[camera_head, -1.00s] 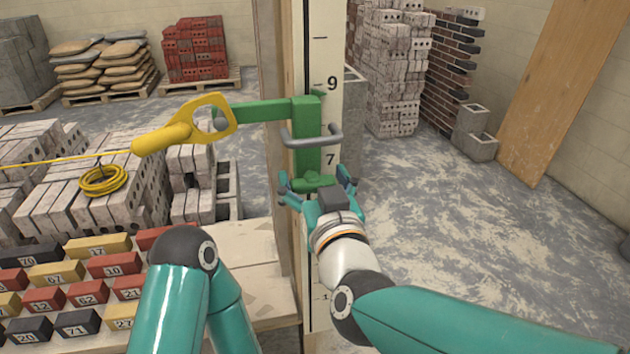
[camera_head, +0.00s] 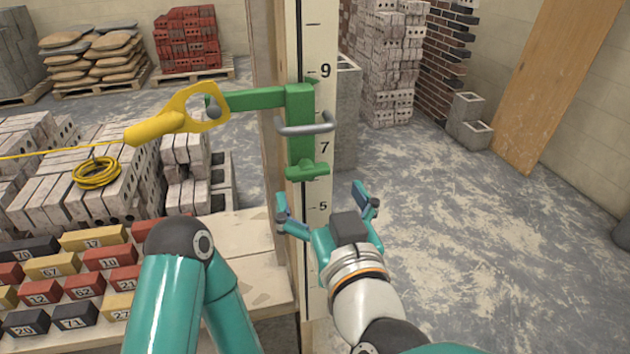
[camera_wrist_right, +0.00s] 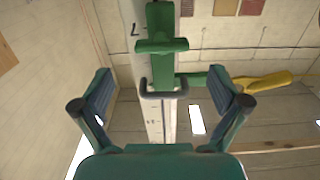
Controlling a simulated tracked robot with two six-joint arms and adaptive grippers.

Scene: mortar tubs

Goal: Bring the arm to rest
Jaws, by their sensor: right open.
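My right gripper (camera_head: 325,208) is open and empty, in front of the post and below the green bracket. Its two spread fingers also show in the right wrist view (camera_wrist_right: 160,100). The green bracket (camera_head: 299,130) sits on the white numbered scale (camera_head: 318,50) of the upright post, with a grey handle (camera_head: 305,127) across it. The bracket and handle stand apart from the fingers. A yellow hook-shaped piece (camera_head: 180,118) hangs at the end of the bracket's arm. My left arm shows at the lower left, but its gripper is out of view.
A bench (camera_head: 245,240) with several numbered blocks (camera_head: 108,257) stands at the lower left. Pale bricks with a yellow coil (camera_head: 96,173) lie behind it. A wooden board (camera_head: 560,80) leans at the right wall. The floor (camera_head: 480,230) right of the post is clear.

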